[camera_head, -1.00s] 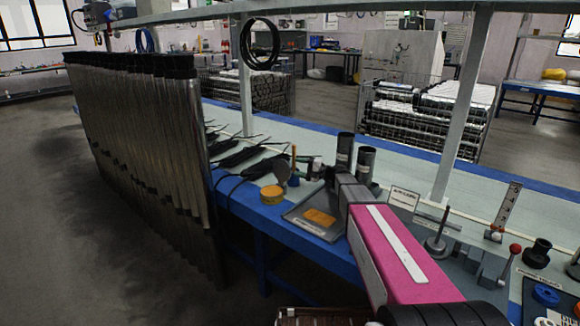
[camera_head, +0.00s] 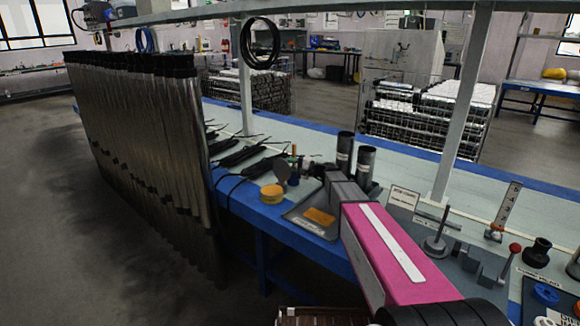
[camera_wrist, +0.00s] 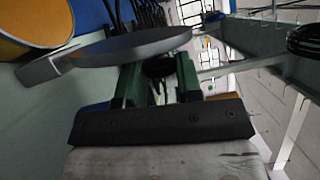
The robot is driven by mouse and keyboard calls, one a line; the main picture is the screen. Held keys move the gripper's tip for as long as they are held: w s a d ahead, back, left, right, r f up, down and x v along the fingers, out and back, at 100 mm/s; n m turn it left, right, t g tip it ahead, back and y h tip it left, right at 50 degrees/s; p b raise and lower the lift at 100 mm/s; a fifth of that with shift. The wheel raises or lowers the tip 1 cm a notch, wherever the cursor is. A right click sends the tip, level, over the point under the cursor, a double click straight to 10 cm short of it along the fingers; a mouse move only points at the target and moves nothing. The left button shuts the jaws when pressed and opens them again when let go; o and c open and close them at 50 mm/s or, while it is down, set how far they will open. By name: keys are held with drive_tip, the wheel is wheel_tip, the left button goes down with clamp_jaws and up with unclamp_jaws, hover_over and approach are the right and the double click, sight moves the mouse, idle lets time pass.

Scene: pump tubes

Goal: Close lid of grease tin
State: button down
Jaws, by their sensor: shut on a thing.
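The grease tin (camera_head: 271,194) is a round yellow tin on the blue-edged bench, left of the dark tray. Its orange top and a grey rim show at the upper left of the wrist view (camera_wrist: 40,20). The lid (camera_head: 281,170) is a thin grey disc, raised and tilted just above and right of the tin, so the tin is open. In the wrist view the lid (camera_wrist: 125,46) lies across the fingertips, apart from the tin's round top. My gripper (camera_wrist: 160,68), with green fingers, is shut on the lid. In the head view my gripper is small and partly hidden by the arm.
A dark tray (camera_head: 293,222) with an orange label lies right of the tin. Two black cylinders (camera_head: 345,150) stand behind my arm. Black cabled tools (camera_head: 240,157) lie behind the tin. A rack of upright metal tubes (camera_head: 140,140) stands close on the left.

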sight(288, 166)
drive_tip(key=shift+s, duration=0.15)
drive_tip(key=shift+s+a+r+n+g+h, duration=0.35)
drive_tip(key=shift+s+a+n, duration=0.3)
drive_tip(key=shift+n, duration=0.45)
drive_tip(key=shift+s+a+r+n+h, duration=0.2)
drive_tip(key=shift+s+a+n+h, duration=0.15)
drive_tip(key=shift+s+n, duration=0.4)
drive_tip(key=s+a+n+h, duration=0.1)
drive_tip(key=n, duration=0.1)
drive_tip(key=s+a+n+h, duration=0.1)
drive_tip(key=shift+s+f+n, duration=0.15)
drive_tip(key=shift+s+n, duration=0.1)
drive_tip(key=shift+n, duration=0.1)
drive_tip(key=s+a+n+t, duration=0.1)
drive_tip(key=s+a+f+n+h, duration=0.1)
drive_tip(key=n, duration=0.1)
drive_tip(key=shift+s+f+t+h, duration=0.2)
drive_tip(key=shift+f+t+h, duration=0.1)
drive_tip(key=shift+t, duration=0.05)
drive_tip(key=shift+s+a+f+n+t+h, duration=0.25)
drive_tip(key=shift+f+n, duration=0.1)
drive_tip(key=shift+n, duration=0.1)
drive_tip(key=shift+s+a+f+n+t+h, duration=0.1)
drive_tip(key=shift+s+f+n+t+h, duration=0.15)
drive_tip(key=shift+n, duration=0.2)
drive_tip(key=shift+s+a+f+n+t+h, duration=0.15)
drive_tip(key=shift+f+n, duration=0.25)
drive_tip(key=shift+s+a+f+n+t+h, duration=0.1)
drive_tip(key=shift+a+f+n+t+h, duration=0.05)
drive_tip(key=shift+f+n, duration=0.25)
